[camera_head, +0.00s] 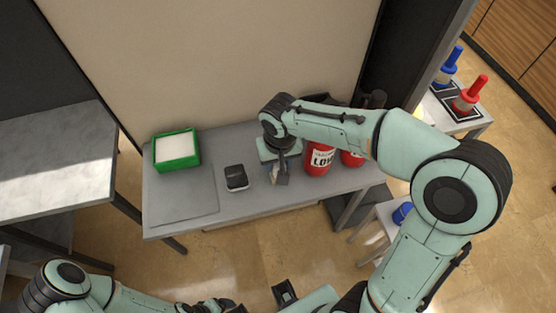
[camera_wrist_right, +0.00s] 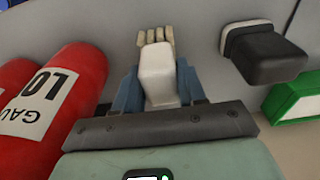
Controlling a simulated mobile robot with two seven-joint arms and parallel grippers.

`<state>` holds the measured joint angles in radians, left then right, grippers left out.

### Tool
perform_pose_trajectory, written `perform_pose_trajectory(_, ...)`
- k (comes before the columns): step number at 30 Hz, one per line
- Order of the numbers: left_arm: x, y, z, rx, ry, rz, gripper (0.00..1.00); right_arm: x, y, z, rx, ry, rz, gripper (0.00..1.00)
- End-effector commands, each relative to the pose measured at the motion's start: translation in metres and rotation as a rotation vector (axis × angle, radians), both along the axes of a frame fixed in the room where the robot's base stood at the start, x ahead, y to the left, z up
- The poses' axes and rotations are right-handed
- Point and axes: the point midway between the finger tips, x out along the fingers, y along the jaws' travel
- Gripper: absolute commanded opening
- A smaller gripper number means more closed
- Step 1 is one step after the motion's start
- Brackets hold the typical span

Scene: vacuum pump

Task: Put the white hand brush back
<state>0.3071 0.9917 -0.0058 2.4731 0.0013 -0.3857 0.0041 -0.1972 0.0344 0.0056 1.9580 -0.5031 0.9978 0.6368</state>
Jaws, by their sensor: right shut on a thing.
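The white hand brush (camera_wrist_right: 158,72) is between the blue fingers of my right gripper (camera_wrist_right: 160,85), which is shut on it. Its tan bristles (camera_wrist_right: 155,36) point away from the gripper, towards the grey table surface. In the head view my right gripper (camera_head: 279,174) is low over the middle of the grey table (camera_head: 185,207), and the wrist hides most of the brush. I cannot tell whether the bristles touch the table. My left arm is at the bottom left; its gripper (camera_head: 214,306) is cut off by the lower edge.
A black block with a pale base (camera_head: 236,178) stands left of the gripper. A green box with a white top (camera_head: 177,149) is at the back left. Red bottles (camera_head: 318,158) stand close on the right. The table's front left is clear.

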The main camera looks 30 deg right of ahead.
Motion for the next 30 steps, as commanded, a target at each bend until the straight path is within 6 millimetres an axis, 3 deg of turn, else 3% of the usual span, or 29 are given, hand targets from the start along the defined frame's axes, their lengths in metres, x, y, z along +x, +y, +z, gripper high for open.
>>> perform_pose_trajectory(1, -0.002, 0.0, -0.003, 0.001, 0.002, 0.0, 0.83, 0.0, 0.0, -0.003, 0.0, 0.001, 0.0, 0.12)
perform_pose_trajectory(2, -0.001, 0.0, -0.002, 0.0, 0.001, 0.001, 0.83, 0.0, 0.0, -0.002, 0.0, 0.001, 0.0, 0.5)
perform_pose_trajectory(3, -0.001, 0.0, -0.002, 0.0, 0.001, 0.0, 0.83, 0.0, 0.0, -0.002, 0.0, 0.001, 0.0, 0.63)
perform_pose_trajectory(4, -0.001, 0.0, -0.002, 0.0, 0.001, 0.0, 0.83, 0.0, 0.0, -0.002, 0.0, 0.001, 0.0, 0.66)
perform_pose_trajectory(16, 0.002, 0.0, 0.003, 0.001, -0.002, 0.0, 0.83, 0.0, 0.0, 0.008, 0.0, -0.002, 0.0, 0.66)
perform_pose_trajectory(30, 0.01, 0.0, 0.018, 0.001, -0.011, 0.0, 0.83, -0.011, 0.003, 0.101, 0.001, -0.003, 0.0, 0.66)
